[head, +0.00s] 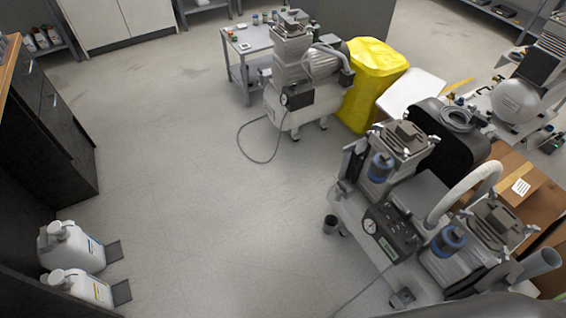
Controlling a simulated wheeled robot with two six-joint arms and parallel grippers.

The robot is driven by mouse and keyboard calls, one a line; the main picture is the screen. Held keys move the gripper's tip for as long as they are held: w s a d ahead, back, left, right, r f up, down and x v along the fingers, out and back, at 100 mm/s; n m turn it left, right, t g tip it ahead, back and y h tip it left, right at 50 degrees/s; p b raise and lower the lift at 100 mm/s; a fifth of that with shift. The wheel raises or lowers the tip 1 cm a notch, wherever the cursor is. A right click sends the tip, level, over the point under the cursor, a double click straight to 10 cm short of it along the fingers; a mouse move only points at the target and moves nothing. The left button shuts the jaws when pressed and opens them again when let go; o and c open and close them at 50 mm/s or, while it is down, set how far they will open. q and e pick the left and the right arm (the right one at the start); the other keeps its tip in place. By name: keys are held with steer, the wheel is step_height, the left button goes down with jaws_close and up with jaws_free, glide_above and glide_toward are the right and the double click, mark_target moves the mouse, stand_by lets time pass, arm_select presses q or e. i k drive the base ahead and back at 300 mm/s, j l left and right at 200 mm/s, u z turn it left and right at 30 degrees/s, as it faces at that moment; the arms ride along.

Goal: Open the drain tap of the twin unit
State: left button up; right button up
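The twin unit (385,215) stands on the floor at the right front, a pale compressor with two grey finned pump heads, two blue canisters, a dark gauge panel (391,232) and a thick pale hose arching between the heads. I cannot make out its drain tap for certain. A small dark cup (331,224) is on the floor at the tank's left end. A small dark part (402,298) sits low at the unit's front edge. Neither of my grippers shows in the head view.
A single-head compressor (303,107) stands further back, beside a grey cart (248,45) and a yellow-covered object (372,75). A cardboard box (520,172) is behind the twin unit. White jugs (72,246) stand at the lower left. The middle floor is clear, except for a cable (243,143).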

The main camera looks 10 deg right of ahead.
mark_target(341, 187)
steer(key=i+j+u, duration=0.15)
steer(key=i+u, duration=0.3)
steer(key=i, duration=0.3)
steer(key=i+u, duration=0.45)
steer(key=i, duration=0.3)
steer(key=i+j+z, duration=0.1)
steer(key=i+z, duration=0.15)
steer(key=i, duration=0.25)
steer(key=i+j+z, duration=0.25)
steer(key=i, duration=0.25)
steer(key=z, duration=1.85)
